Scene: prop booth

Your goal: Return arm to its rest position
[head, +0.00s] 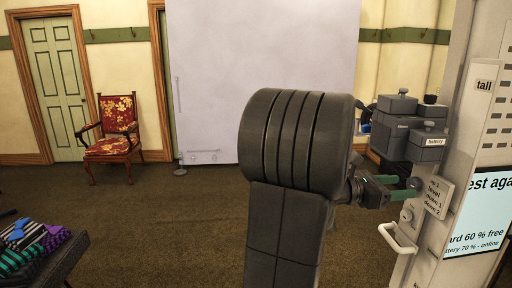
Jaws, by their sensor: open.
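My arm, with a large dark grey ribbed link, fills the middle of the head view. It reaches right, and my gripper (407,187) is at its end, with two green fingers that are apart. Nothing shows between them. The fingertips are close to a beige label plate (433,196) with lettering such as "level" and "down" on a pale upright cabinet (459,120). My arm link hides part of the background.
Grey boxes (398,137), one labelled "battery", stand beside the cabinet. A white handle (398,238) and a lit screen (482,215) are on its lower front. A red chair (112,146) stands further back. Carpet between is clear.

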